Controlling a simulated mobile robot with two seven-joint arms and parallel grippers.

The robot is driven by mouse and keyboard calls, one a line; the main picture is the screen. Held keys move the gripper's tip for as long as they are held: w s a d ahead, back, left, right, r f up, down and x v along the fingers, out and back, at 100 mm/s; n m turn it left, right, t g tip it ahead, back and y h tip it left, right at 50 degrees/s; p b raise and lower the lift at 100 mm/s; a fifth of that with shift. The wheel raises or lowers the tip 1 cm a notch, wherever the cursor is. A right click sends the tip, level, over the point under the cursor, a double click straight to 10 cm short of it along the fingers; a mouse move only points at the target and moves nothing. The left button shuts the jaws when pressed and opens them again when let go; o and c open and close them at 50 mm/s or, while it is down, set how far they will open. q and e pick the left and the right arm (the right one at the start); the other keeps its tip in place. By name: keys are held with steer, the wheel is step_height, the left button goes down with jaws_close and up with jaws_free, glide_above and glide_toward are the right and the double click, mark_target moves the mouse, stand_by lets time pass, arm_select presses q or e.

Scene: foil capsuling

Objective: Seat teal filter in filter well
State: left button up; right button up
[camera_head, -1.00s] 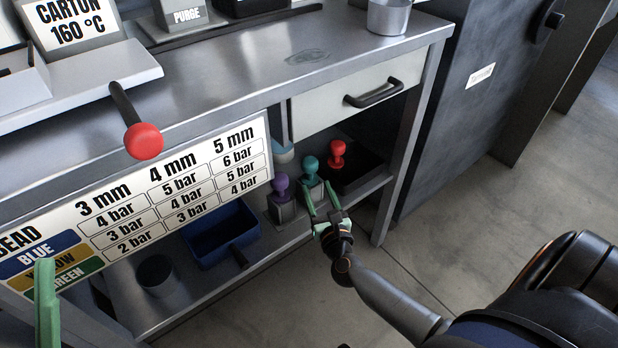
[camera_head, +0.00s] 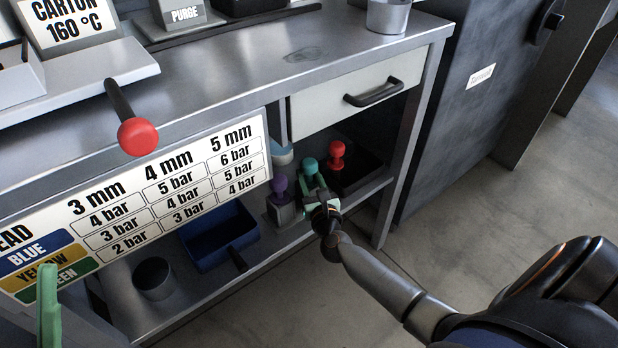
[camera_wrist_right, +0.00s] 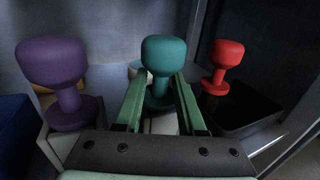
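The teal filter (camera_head: 309,166), a knob-topped piece with a narrower stem, stands upright on the lower shelf between a purple and a red one. It also shows in the right wrist view (camera_wrist_right: 163,58). My right gripper (camera_head: 318,190) is at it, with its green fingers (camera_wrist_right: 158,95) spread on either side of the stem, below the knob. Whether the fingers touch the stem is unclear, and the filter's base is partly hidden. My left gripper (camera_head: 47,305) shows only as a green finger at the lower left. I cannot make out a filter well.
The purple piece (camera_wrist_right: 55,70) stands on a block left of the teal one. The red piece (camera_wrist_right: 222,62) stands at the black tray (camera_wrist_right: 245,115) on the right. A blue bin (camera_head: 208,240) and grey cup (camera_head: 154,277) are further left. The drawer (camera_head: 355,95) is above.

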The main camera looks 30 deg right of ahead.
jaws_close()
steer(key=shift+r, duration=0.1)
stand_by(0.4)
